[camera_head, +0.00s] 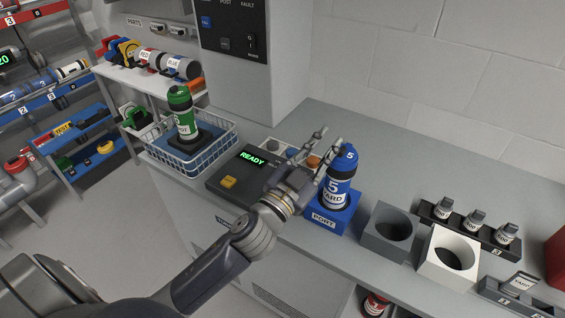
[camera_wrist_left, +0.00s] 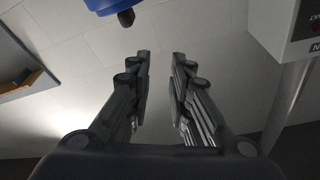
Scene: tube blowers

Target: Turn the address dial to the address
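A blue carrier (camera_head: 340,180) marked 5 and YARD stands upright in a blue holder (camera_head: 350,214) labelled PORT. A blue cap (camera_head: 348,154) with a small white mark is on its top; I take it for the address dial, but its reading is too small to tell. My left gripper (camera_head: 329,137) is just left of the carrier's top, fingers pointing up, apart from each other. In the left wrist view my left gripper (camera_wrist_left: 160,55) is open with nothing between the fingers. A blue object with a dark knob (camera_wrist_left: 126,18) shows above them. My right gripper is out of view.
A dark console (camera_head: 227,183) with a lit READY display is left of the holder. A wire basket (camera_head: 161,157) holds a green carrier (camera_head: 183,115). Grey (camera_head: 372,238) and white (camera_head: 437,268) square sockets stand to the right, near a rack (camera_head: 487,243) of small labelled pieces.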

